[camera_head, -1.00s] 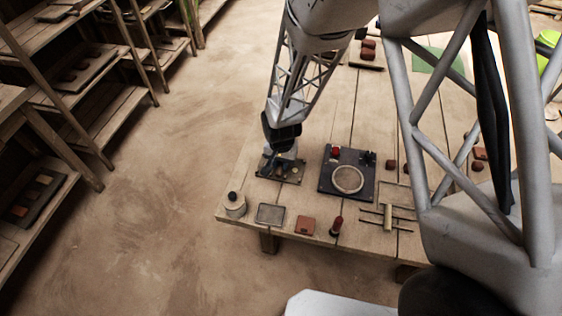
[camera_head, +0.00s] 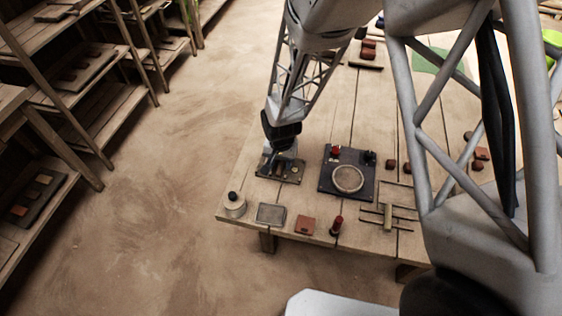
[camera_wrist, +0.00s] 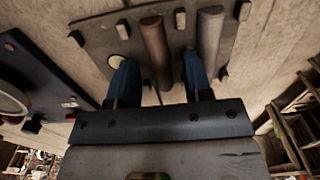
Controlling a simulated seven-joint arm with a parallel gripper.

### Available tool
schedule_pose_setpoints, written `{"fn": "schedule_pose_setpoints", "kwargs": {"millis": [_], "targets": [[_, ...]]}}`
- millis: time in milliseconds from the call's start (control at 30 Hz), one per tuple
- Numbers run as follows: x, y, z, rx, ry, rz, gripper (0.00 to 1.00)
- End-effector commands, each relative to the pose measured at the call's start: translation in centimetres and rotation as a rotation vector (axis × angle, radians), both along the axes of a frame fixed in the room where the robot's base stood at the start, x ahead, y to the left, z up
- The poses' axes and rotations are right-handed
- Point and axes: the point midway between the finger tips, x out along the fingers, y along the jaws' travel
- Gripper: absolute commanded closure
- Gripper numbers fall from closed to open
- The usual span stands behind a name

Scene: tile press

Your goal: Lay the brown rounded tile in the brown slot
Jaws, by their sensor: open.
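A long brown rounded tile (camera_wrist: 157,52) lies on a dark board (camera_wrist: 97,38) in the wrist view. A grey-brown rounded bar (camera_wrist: 208,42) lies beside it to the right. My gripper (camera_wrist: 158,82) is open, its two blue fingers apart on either side of the brown tile's near end. I cannot tell whether they touch it. In the head view my gripper (camera_head: 275,160) is over the small dark board (camera_head: 292,174) near the table's left edge. The slot's outline under the brown tile is hidden, so I cannot tell how it is seated.
A dark press plate (camera_head: 329,182) with a round disc stands just right of the board. Small pegs stand around the board's rim.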

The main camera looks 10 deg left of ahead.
Motion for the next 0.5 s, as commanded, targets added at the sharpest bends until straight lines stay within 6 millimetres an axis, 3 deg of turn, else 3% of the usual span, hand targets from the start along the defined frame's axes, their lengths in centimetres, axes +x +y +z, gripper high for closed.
{"fn": "schedule_pose_setpoints", "kwargs": {"millis": [500], "targets": [[0.0,0.0,6.4,0.001,-0.002,0.000,0.54]]}}
